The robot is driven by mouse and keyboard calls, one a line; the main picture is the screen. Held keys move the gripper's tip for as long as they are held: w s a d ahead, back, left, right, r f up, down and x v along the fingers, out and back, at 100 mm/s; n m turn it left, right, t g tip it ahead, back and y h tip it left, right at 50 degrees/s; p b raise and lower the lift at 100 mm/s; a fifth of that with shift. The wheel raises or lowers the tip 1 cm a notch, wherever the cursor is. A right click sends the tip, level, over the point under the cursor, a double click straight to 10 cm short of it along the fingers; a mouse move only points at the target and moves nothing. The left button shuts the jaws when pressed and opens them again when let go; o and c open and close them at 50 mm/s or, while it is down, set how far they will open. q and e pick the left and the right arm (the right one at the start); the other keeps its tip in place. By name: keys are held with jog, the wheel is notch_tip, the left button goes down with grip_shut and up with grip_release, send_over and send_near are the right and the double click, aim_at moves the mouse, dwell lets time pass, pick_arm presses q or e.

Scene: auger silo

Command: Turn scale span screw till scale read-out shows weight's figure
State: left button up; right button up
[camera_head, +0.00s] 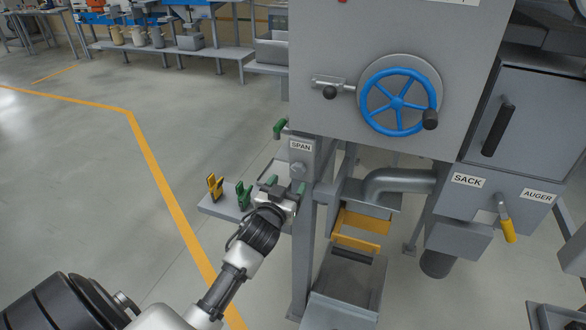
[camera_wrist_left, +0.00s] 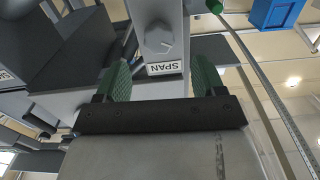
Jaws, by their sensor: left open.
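The span screw (camera_head: 299,170) is a round grey knob on a grey box, just below the SPAN label (camera_head: 301,146). In the left wrist view the screw (camera_wrist_left: 159,39) shows a slot-like mark on its face, and the label (camera_wrist_left: 164,68) appears upside down. My left gripper (camera_head: 271,186) is open, with its green fingers apart and nothing between them. It is just below and to the left of the screw, apart from it. In the wrist view the screw lies ahead, between the lines of the fingers. I see no scale read-out or weight figure. My right gripper is out of view.
A blue handwheel (camera_head: 398,103) is on the grey housing above right. A grey pipe (camera_head: 392,182) and a yellow frame (camera_head: 362,230) stand right of the post. A shelf (camera_head: 222,206) with a yellow clip-like item (camera_head: 215,188) is at left. Open floor lies further left.

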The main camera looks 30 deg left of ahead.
aim_at(297, 171)
pick_arm(q)
jog(key=x, duration=0.7)
jog(key=shift+w+p, duration=0.1)
jog(key=shift+p, duration=0.2)
jog(key=c, duration=0.9)
jog(key=shift+m, duration=0.3)
